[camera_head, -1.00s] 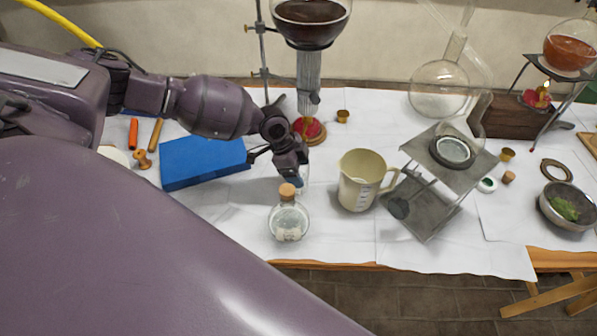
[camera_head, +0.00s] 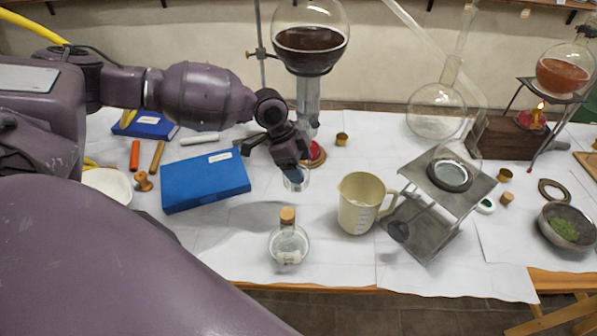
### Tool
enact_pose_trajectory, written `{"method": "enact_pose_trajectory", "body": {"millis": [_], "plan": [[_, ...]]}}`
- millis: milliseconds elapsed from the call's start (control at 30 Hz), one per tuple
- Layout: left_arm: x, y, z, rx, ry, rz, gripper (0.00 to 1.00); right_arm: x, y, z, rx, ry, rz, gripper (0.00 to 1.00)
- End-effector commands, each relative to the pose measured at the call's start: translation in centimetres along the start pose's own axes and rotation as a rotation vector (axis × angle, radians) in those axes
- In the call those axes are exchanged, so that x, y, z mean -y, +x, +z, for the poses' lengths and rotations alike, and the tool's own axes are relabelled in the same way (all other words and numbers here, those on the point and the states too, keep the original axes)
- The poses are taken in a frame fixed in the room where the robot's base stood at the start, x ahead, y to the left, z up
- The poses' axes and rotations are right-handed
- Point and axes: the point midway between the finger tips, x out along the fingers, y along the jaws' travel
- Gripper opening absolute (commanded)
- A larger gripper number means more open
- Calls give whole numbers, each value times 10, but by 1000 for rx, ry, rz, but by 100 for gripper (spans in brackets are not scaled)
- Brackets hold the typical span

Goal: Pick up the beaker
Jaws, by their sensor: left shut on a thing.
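My left gripper (camera_head: 293,169) comes in from the left and points down over the middle of the table. It is shut on a small clear glass beaker (camera_head: 297,183), partly hidden by the fingers. The beaker looks roughly upright, and a shadow on the white paper to its lower left suggests it is above the table. My right gripper is not in view.
A corked flask (camera_head: 288,244) stands in front of the beaker, a cream jug (camera_head: 358,205) to its right. A blue box (camera_head: 205,181) lies left. A large flask of dark liquid (camera_head: 311,45) on a stand is behind. A metal stand (camera_head: 430,225) is farther right.

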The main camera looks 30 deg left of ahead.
Motion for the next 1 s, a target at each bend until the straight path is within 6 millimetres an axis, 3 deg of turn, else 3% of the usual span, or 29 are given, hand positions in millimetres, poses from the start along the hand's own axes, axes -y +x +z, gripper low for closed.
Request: {"method": "enact_pose_trajectory", "body": {"millis": [400,1000], "plan": [[1,-40,-16,-1,0,-2,44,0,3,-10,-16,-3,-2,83],[1,-66,-27,0,0,0,44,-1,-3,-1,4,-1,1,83]]}}
